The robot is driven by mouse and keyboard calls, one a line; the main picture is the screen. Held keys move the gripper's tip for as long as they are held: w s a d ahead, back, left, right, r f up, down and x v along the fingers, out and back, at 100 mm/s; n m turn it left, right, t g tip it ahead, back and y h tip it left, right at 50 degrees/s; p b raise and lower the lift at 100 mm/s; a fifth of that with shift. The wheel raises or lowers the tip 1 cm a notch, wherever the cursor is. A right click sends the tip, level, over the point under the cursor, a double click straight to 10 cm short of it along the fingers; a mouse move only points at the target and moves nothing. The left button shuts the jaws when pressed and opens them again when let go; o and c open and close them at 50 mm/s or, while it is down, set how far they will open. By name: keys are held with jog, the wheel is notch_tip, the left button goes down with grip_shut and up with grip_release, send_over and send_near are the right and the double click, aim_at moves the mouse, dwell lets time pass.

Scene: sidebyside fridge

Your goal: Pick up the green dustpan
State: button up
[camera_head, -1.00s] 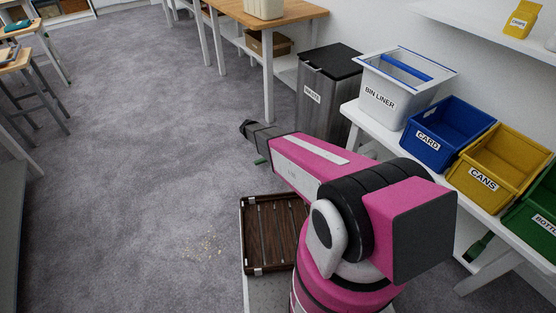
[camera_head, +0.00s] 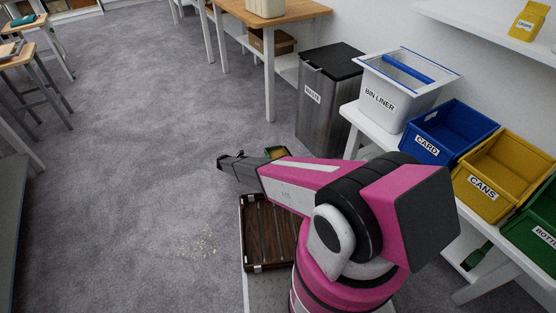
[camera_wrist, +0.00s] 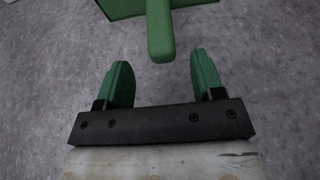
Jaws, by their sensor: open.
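The green dustpan shows at the top of the wrist view, with its pan (camera_wrist: 122,8) cut off by the frame edge and its handle (camera_wrist: 160,32) pointing towards my gripper (camera_wrist: 163,78). The two green fingers are apart and empty. The handle's end lies ahead of the gap, roughly centred between them, and touches neither finger. My gripper (camera_head: 222,162) reaches out over the carpet there.
A brown slatted tray (camera_head: 268,235) sits beside my arm's base. Pale crumbs (camera_head: 198,246) lie on the carpet. A waste bin (camera_head: 318,100) and a bench with a bin liner box (camera_head: 390,98) and blue (camera_head: 430,148) and yellow (camera_head: 480,190) bins stand right.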

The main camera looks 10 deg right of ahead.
jog(key=x, duration=0.6)
jog(key=shift+d, duration=0.3)
grip_shut()
